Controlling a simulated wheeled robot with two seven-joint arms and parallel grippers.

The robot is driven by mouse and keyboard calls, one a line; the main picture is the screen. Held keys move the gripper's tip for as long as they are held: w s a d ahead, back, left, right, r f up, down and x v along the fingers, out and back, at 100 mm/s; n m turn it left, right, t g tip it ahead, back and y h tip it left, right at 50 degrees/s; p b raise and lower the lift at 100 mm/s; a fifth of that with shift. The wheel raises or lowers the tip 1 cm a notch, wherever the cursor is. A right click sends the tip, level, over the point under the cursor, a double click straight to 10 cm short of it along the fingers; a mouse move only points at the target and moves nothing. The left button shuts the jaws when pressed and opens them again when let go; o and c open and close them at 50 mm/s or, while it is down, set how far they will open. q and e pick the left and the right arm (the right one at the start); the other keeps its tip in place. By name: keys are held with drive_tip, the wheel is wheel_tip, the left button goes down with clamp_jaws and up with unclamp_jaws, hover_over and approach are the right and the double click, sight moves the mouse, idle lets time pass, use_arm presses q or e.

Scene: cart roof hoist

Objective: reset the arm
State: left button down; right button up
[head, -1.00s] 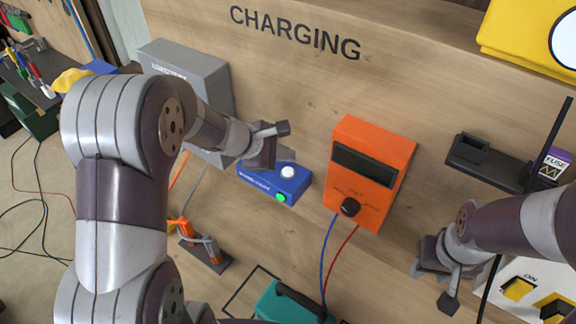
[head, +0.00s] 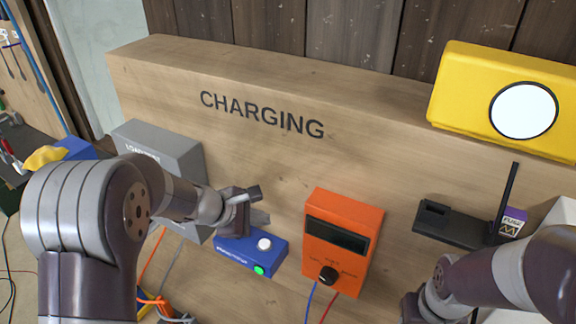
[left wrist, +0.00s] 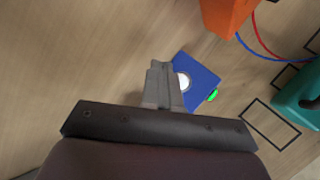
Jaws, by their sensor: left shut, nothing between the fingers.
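My left gripper (head: 258,206) hangs over the bench just behind the blue box with a white button and a lit green light (head: 252,254). Its fingers are together and empty. In the left wrist view the closed fingers (left wrist: 161,75) point toward the bench and overlap the left edge of the blue box (left wrist: 197,82); I cannot tell if they touch it. My right arm (head: 510,275) comes in at the lower right. Its gripper (head: 415,308) is cut by the bottom edge, and its fingertips are hidden.
An orange meter (head: 342,240) with a dark screen stands right of the blue box. A grey load test box (head: 165,150) is at left. A black holder (head: 455,222) and fuse box (head: 513,222) are at right. A yellow lamp (head: 465,90) stands behind. Bench near the CHARGING lettering is clear.

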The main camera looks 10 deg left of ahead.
use_arm(q)
drive_tip(key=shift+f, duration=0.1)
drive_tip(key=s+a+f+m+g+y+b, duration=0.2)
drive_tip(key=s+f+m, duration=0.3)
drive_tip(key=s+m, duration=0.4)
drive_tip(key=s+a+f+m+g+y+b, duration=0.1)
drive_tip(key=s+f+m+g+y+b, duration=0.2)
drive_tip(key=s+m, duration=0.6)
wheel_tip(320, 180, down, 3)
drive_tip(key=shift+a+r+y+b, duration=0.2)
drive_tip(key=shift+a+y+b, duration=0.15)
drive_tip(key=shift+y+b, duration=0.35)
